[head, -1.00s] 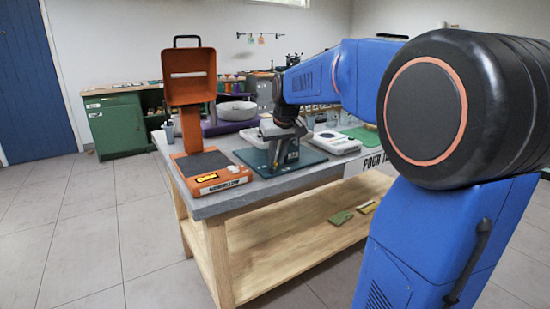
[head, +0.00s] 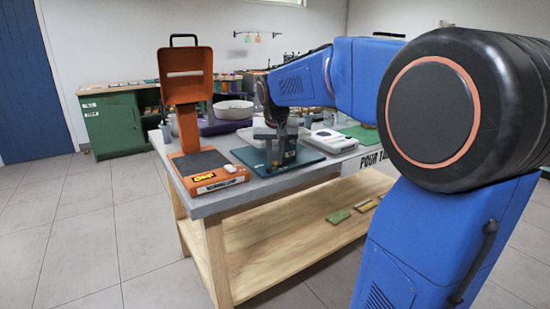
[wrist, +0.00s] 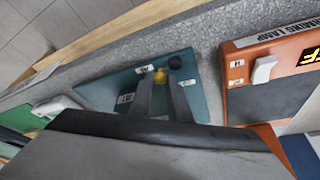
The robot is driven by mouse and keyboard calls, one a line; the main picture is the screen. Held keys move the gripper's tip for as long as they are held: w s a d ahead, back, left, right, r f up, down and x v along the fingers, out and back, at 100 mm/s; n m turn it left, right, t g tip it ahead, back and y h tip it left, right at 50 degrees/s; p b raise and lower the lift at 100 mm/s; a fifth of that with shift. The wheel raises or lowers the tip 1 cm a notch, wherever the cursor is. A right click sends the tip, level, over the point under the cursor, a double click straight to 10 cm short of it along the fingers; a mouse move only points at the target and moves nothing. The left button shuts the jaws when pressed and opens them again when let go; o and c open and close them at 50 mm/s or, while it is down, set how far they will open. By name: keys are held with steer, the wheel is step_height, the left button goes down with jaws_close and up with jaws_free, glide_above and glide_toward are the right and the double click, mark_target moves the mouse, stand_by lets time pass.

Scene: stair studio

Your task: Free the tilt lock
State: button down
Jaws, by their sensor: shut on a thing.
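A teal base plate (head: 250,158) lies on the grey workbench, and it also fills the middle of the wrist view (wrist: 100,92). A small yellow knob or lever end (wrist: 160,76) shows between my fingertips in the wrist view. A black round knob (wrist: 175,62) stands just beyond it, by the plate's edge. My gripper (wrist: 161,82) points down over the plate and is shut on the yellow piece. In the head view my gripper (head: 279,158) is above the plate, and its fingertips are small. Small white labels lie on the plate, too blurred to read.
An orange warming lamp (head: 205,181) stands left of the plate, with a tall hood. A white device (head: 330,142) and a green mat (head: 362,137) lie to the right. A white bowl (head: 234,109) is behind. The workbench (head: 222,203) has a free front strip.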

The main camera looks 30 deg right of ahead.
steer(key=c, duration=1.7)
jaws_free()
steer(key=shift+o, duration=0.2)
steer(key=shift+r, duration=0.1)
steer(key=v, duration=1.7)
steer(key=s+a+f+n+y, duration=0.1)
steer(key=s+a+f+n, duration=0.2)
steer(key=s+f, duration=0.9)
steer(key=s+a+f+n+y, duration=0.1)
steer(key=s+a+f+n, duration=0.1)
steer(key=s+a+f, duration=0.5)
steer(key=s+f, duration=0.6)
steer(key=f, duration=0.3)
steer(key=shift+s+a+n+t, duration=0.25)
steer(key=shift+a+n+t, duration=0.05)
steer(key=shift+n+t, duration=0.1)
